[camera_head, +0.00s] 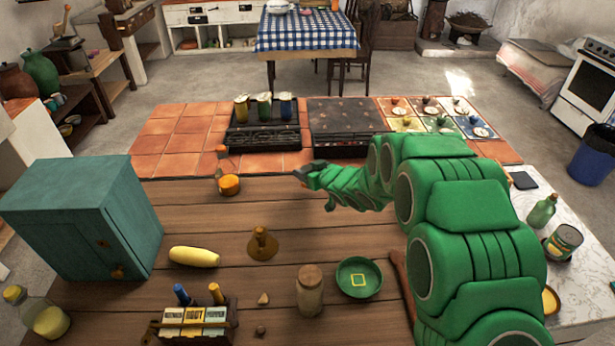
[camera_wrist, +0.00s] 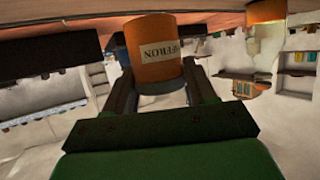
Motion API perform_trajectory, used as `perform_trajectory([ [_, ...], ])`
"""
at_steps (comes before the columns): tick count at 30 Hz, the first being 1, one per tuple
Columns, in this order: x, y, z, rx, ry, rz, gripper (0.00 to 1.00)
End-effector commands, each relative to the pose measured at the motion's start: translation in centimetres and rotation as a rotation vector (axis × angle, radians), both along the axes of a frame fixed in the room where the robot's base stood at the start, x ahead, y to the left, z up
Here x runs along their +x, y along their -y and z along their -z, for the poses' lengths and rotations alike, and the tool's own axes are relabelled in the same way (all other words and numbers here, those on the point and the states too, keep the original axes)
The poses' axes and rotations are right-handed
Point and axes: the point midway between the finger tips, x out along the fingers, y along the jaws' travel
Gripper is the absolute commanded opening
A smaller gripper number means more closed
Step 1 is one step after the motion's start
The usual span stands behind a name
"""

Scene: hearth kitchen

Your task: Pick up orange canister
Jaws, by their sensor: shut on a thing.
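The orange canister (camera_wrist: 155,48) with a pale lettered label fills the top middle of the wrist view. My gripper (camera_wrist: 160,84) is shut on it, one dark finger on each side. In the head view my gripper (camera_head: 303,173) is at the end of the green arm, above the far edge of the wooden counter. The canister cannot be made out clearly there.
A glass bottle with orange contents (camera_head: 229,184) stands left of my gripper. A rack (camera_head: 262,138) with yellow, green and blue canisters lies beyond, beside a dark hob (camera_head: 345,118). A teal cabinet (camera_head: 85,220), jar (camera_head: 310,290) and green dish (camera_head: 358,278) stand on the counter.

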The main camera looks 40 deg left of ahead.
Motion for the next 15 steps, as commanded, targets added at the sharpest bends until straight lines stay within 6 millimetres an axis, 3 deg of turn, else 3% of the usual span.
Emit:
perform_trajectory([
  [15, -3.2, 4.0, -5.8, 0.001, 0.001, 0.002, 0.25],
])
